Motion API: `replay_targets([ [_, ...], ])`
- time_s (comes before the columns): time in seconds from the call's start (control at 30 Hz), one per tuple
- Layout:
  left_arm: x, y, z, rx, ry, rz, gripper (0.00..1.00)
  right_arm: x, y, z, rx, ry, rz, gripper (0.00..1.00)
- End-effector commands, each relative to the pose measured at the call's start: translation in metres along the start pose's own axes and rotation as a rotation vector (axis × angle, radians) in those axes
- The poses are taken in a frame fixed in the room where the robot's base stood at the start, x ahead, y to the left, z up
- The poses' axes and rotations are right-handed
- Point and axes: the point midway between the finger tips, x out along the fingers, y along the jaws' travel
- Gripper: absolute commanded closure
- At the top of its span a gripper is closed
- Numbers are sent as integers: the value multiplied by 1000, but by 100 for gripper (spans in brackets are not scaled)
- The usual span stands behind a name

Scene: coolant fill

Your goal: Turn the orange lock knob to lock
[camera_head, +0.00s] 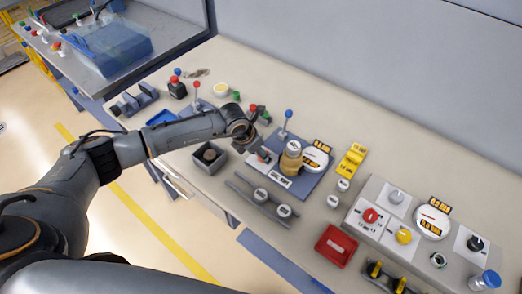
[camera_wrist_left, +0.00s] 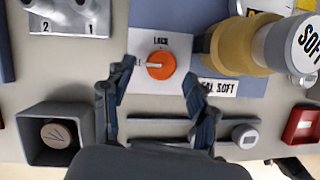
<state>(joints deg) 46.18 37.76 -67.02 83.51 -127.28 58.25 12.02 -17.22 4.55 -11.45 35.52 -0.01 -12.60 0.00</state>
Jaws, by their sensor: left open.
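The orange lock knob (camera_wrist_left: 161,66) sits on a white plate (camera_wrist_left: 178,42) with small lettering above it and at its left. Its pale pointer bar lies nearly level, toward the left of the wrist view. My left gripper (camera_wrist_left: 159,72) is open, with one finger on each side of the knob and visible gaps between fingers and knob. In the head view my left gripper (camera_head: 262,154) is over the blue-grey panel (camera_head: 305,185), and the knob is hidden there. My right gripper is not in view.
A tan cylinder with a grey cap (camera_head: 291,158) stands close right of the knob. A blue-tipped lever (camera_head: 288,115) rises behind. A dark open box (camera_head: 209,155) is at left, a rail with round caps (camera_head: 262,196) in front, and a red tray (camera_head: 335,246) at right.

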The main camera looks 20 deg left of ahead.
Motion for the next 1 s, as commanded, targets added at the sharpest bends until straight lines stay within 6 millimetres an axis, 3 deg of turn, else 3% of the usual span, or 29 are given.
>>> replay_targets([
  [0.2,17,0,1,0,-1,0,42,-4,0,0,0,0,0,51],
  [0.53,20,0,0,0,-2,0,42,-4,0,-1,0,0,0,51],
  [0.8,19,0,0,0,-2,0,97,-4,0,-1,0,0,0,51],
  [1.0,20,0,0,7,-2,-3,97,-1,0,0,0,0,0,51],
])
